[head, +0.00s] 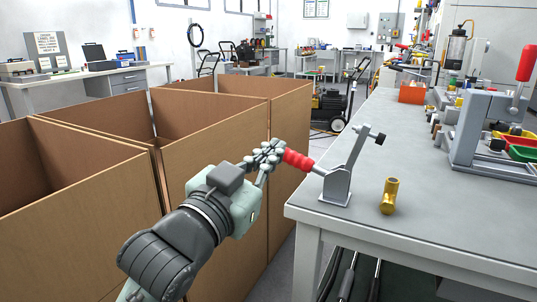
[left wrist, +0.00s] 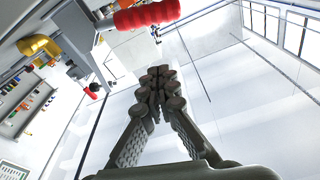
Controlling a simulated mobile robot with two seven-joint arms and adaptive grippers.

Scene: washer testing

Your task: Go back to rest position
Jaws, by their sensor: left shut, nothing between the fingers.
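My left gripper (head: 272,152) reaches up from the lower left of the head view, beside the workbench's left corner. It is shut and empty; in the left wrist view its fingertips (left wrist: 160,80) meet. Just right of it in the head view is the red handle (head: 298,160) of a grey toggle clamp (head: 336,184) on the bench. The red handle also shows at the top of the left wrist view (left wrist: 150,14), apart from the fingers. A brass fitting (head: 389,196) stands on the bench, right of the clamp. My right gripper is not in view.
Open cardboard boxes (head: 215,145) stand left of the grey workbench (head: 400,245), close under my left arm. A grey press with a red lever (head: 480,130) stands at the bench's right. Coloured bins and an orange box (head: 412,94) are farther back. The bench's front middle is clear.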

